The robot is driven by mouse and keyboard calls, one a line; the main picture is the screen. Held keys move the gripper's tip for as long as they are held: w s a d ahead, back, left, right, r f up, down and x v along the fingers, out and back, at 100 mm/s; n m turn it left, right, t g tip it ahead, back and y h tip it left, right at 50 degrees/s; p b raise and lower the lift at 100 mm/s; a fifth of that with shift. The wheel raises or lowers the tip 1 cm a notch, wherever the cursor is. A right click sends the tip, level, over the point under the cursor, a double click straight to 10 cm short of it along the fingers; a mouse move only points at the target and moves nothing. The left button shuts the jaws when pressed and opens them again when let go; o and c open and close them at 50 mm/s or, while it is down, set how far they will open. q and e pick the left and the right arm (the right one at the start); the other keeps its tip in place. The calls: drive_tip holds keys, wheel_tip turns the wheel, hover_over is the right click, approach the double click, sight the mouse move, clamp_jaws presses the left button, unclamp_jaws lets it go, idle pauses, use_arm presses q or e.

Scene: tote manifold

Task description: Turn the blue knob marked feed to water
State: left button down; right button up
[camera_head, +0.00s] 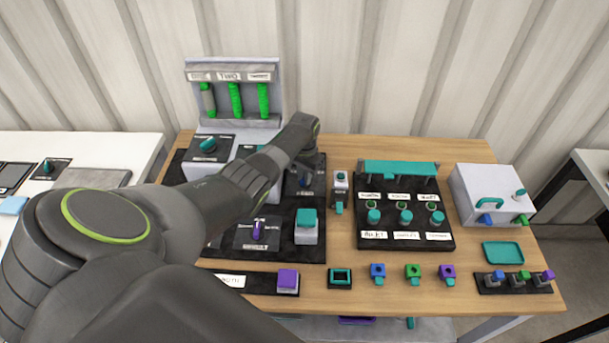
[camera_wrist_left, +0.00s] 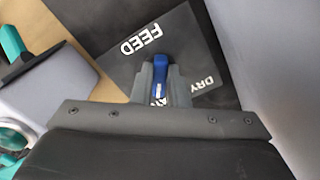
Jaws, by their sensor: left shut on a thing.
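The blue knob (camera_wrist_left: 159,72) shows in the left wrist view on a dark square plate (camera_wrist_left: 185,45) with the white word FEED, and DRY to the right. Another white label below the knob is mostly hidden by the fingers. The knob's bar runs up and down in that view, with a white mark near its lower end. My left gripper (camera_wrist_left: 159,82) is shut on the knob, one grey finger on each side. In the head view my left gripper (camera_head: 307,180) reaches down to the panel, and the arm hides the knob. My right gripper is not in view.
A box with a teal part (camera_head: 306,226) stands close beside the gripper, with a purple knob (camera_head: 258,229) nearby. A gauge stand (camera_head: 235,97) with green tubes rises behind. A panel of teal knobs (camera_head: 404,216) and a white box (camera_head: 490,196) stand to the right.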

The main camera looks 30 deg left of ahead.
use_arm(q)
drive_tip(key=shift+w+r, duration=0.1)
drive_tip(key=c, duration=1.4)
unclamp_jaws()
drive_tip(key=shift+c, duration=0.2)
drive_tip(key=shift+r, duration=0.35)
wheel_tip(320, 180, up, 17)
drive_tip(key=b, duration=0.1)
drive_tip(key=shift+f, duration=0.15)
drive_tip(key=shift+f, duration=0.1)
